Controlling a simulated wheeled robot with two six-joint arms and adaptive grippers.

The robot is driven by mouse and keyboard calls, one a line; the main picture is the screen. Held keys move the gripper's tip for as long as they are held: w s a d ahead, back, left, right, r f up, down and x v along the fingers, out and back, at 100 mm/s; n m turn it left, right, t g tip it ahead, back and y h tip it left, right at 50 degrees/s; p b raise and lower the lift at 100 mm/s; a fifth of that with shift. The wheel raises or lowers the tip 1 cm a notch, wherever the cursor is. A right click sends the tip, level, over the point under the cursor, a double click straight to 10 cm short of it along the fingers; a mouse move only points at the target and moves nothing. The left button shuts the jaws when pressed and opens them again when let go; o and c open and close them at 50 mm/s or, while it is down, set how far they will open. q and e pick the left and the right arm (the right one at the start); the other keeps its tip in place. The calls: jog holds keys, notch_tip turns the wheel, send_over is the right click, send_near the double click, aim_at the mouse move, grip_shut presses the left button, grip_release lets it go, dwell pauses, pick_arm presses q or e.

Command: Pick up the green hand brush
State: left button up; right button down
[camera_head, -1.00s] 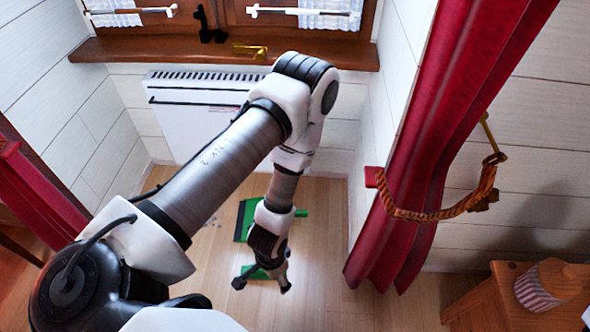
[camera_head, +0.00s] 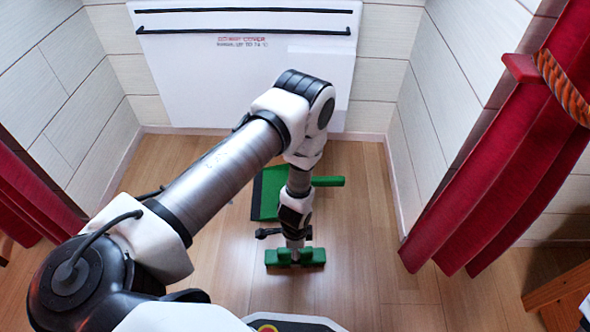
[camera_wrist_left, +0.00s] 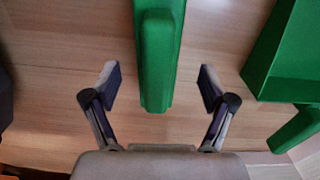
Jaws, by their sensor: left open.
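The green hand brush (camera_head: 312,257) lies on the wooden floor in the head view, partly hidden by my left gripper (camera_head: 292,242). In the left wrist view the green hand brush (camera_wrist_left: 158,45) runs lengthwise down the middle, between the spread fingers of my left gripper (camera_wrist_left: 157,80). The left gripper is open, with a visible gap on each side of the brush. The fingers do not touch it. My right gripper is not in view.
A green dustpan (camera_head: 266,195) with its handle (camera_head: 328,181) lies behind the brush; it also shows at the right of the left wrist view (camera_wrist_left: 290,50). A white radiator (camera_head: 240,60) stands at the back wall. A red curtain (camera_head: 490,170) hangs right.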

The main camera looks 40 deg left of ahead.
pick_arm(q)
notch_tip(320, 180, down, 4)
jog(key=shift+s+d+r+b, duration=0.1)
jog(key=shift+r+b, duration=0.1)
jog(key=shift+b, duration=0.45)
jog(key=shift+r, duration=0.2)
jog(key=c, duration=1.4)
jog(key=shift+o, duration=0.2)
